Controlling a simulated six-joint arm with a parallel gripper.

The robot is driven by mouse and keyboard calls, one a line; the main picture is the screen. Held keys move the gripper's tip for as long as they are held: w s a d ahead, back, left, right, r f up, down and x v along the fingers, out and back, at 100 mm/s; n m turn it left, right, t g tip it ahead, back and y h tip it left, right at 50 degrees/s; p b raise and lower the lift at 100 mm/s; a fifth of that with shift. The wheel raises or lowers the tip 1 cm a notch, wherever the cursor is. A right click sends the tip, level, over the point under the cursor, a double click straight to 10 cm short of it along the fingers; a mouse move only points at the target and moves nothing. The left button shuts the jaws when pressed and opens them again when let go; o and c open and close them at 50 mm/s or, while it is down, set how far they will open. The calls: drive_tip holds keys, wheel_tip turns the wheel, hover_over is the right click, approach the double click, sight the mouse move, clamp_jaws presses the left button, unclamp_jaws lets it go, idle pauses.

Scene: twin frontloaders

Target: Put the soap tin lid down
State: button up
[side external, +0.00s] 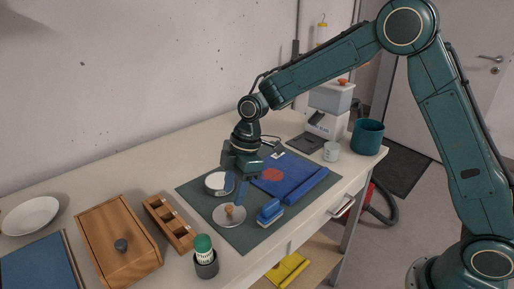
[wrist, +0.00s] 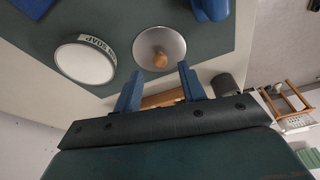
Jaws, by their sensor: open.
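The soap tin lid (side external: 228,220) is a pale round disc with a wooden knob on top. It lies on the dark green mat, knob up, and also shows in the wrist view (wrist: 147,40). The round white soap tin (side external: 217,183), lettered "SOAP" on its side, stands on the mat behind the lid; it is at the left in the wrist view (wrist: 85,63).
Bare mat surrounds the lid's front.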

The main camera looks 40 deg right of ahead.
drive_tip(key=v, duration=0.7)
drive_tip(key=shift+r, duration=0.45)
drive_tip(key=shift+d, duration=0.1)
drive_tip(key=s+d+r+m+t+h, duration=0.1)
drive_tip(key=s+d+r+m, duration=0.3)
drive_tip(key=s, duration=0.3)
drive_tip(key=s+d+r+m+t+h, duration=0.1)
drive_tip(key=s+d+r+m+t, duration=0.2)
drive_tip(key=s+r, duration=0.35)
drive_tip(key=s+d+f+m, duration=0.1)
drive_tip(key=s+d+m, duration=0.1)
drive_tip(key=s+m, duration=0.2)
drive_tip(key=s+d+f+m+t+h, duration=0.1)
drive_tip(key=s+d+m, duration=0.2)
drive_tip(key=s, duration=0.8)
drive_tip(key=shift+s+d+m, duration=0.2)
drive_tip(key=shift+d+m, duration=0.1)
drive_tip(key=shift+m, duration=0.4)
